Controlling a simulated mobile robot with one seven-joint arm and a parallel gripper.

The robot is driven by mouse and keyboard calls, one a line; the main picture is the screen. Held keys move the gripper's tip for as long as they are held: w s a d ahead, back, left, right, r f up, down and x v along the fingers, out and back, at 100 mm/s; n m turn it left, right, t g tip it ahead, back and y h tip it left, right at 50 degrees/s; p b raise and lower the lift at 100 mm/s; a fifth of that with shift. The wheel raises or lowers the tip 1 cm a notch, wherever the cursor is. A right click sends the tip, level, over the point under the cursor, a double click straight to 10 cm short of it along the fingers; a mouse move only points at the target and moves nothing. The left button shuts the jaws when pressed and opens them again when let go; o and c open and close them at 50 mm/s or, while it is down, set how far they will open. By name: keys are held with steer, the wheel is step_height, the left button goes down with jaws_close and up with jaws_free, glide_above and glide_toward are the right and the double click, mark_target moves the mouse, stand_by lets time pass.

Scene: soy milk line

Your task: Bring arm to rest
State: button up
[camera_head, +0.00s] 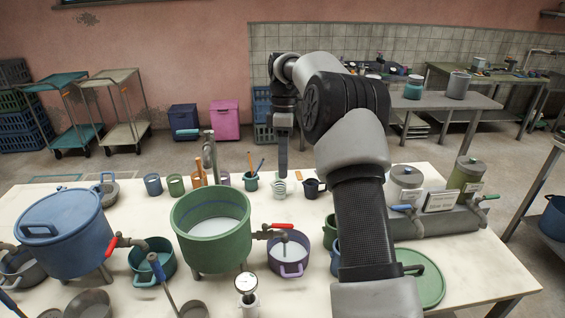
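My arm rises from the lower right of the picture and bends over to the left above the white table (465,260). My gripper (282,165) points down over the far part of the table. Its fingers look like one dark narrow strip from here, and I cannot see whether there is a gap between them. Its tip is above or behind a small pale ringed item (280,188); I cannot tell whether they touch. My forearm hides part of the table's middle right.
A green pot of white liquid (212,228) and a lidded blue pot (65,232) stand at left. A purple pot (289,255) sits under a red-handled tap. Small cups line the back. Lidded canisters (405,182) stand at right. The table's front right is mostly clear.

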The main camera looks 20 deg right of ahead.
steer(key=s+a+r+m+t+h+p, duration=0.1)
steer(key=s+a+r+m+t+p, duration=0.35)
steer(key=s+r, duration=1.05)
steer(key=s+a+f+m+t, duration=0.1)
steer(key=s+a+m+t, duration=0.2)
steer(key=s+m, duration=0.6)
steer(key=s, duration=0.9)
steer(key=shift+s+f, duration=0.15)
steer(key=shift+s, duration=0.05)
steer(key=shift+w+m, duration=0.1)
steer(key=shift+m, duration=0.15)
stand_by(4.0)
